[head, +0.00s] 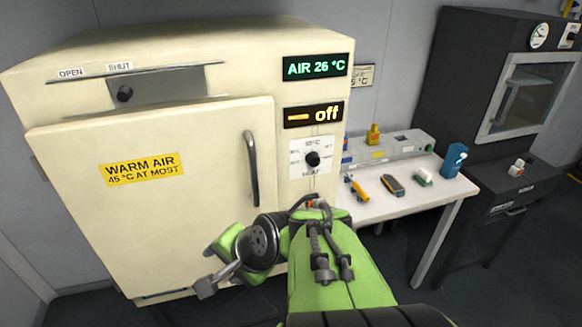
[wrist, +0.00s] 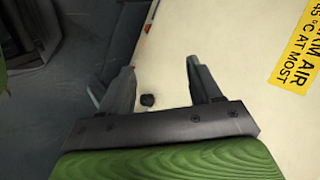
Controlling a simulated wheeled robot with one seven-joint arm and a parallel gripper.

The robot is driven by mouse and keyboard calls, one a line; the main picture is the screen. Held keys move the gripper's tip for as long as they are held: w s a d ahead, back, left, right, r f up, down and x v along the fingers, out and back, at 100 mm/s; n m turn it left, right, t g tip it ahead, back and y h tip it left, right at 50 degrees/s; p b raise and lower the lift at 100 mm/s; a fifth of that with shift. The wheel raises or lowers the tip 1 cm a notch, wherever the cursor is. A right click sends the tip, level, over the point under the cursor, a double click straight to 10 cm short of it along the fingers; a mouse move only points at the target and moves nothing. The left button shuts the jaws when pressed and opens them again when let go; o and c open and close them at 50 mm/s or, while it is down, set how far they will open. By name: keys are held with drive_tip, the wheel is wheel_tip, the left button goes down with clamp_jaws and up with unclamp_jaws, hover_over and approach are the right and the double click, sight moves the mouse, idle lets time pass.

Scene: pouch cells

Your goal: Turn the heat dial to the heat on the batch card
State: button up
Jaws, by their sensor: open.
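The heat dial (head: 312,159) is a black knob on a white plate marked HEAT, right of the oven door. Its scale is too small to read surely. The display above it (head: 313,115) reads off. The batch card (head: 364,76) seems to be the white card on the wall, half hidden by the oven; only "5 °C" shows. My gripper (wrist: 160,68) is open and empty in the wrist view, in front of the cream oven. In the head view my arm hides most of it, below the dial.
A white bench (head: 425,198) with small tools stands at right, beside a dark cabinet (head: 470,90).

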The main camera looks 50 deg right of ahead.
drive_tip(key=w+d+f+m+t+h+b, duration=0.25)
drive_tip(key=d+m+t+b, duration=0.25)
drive_tip(key=d+m, duration=0.8)
drive_tip(key=s+d+r+m+t+h+b, duration=0.1)
drive_tip(key=s+d+m+t+h+b, duration=0.25)
drive_tip(key=d+m, duration=0.5)
drive_tip(key=m+h+p, duration=0.4)
drive_tip(key=m+p, duration=0.1)
drive_tip(key=p, duration=0.2)
approach(315, 163)
drive_tip(key=shift+g, duration=0.25)
drive_tip(key=x, duration=0.4)
drive_tip(key=p+x, duration=0.1)
drive_tip(key=x, duration=0.3)
drive_tip(key=shift+w+d+r, duration=0.1)
drive_tip(key=shift+w+r, duration=0.15)
drive_tip(key=shift+w, duration=0.05)
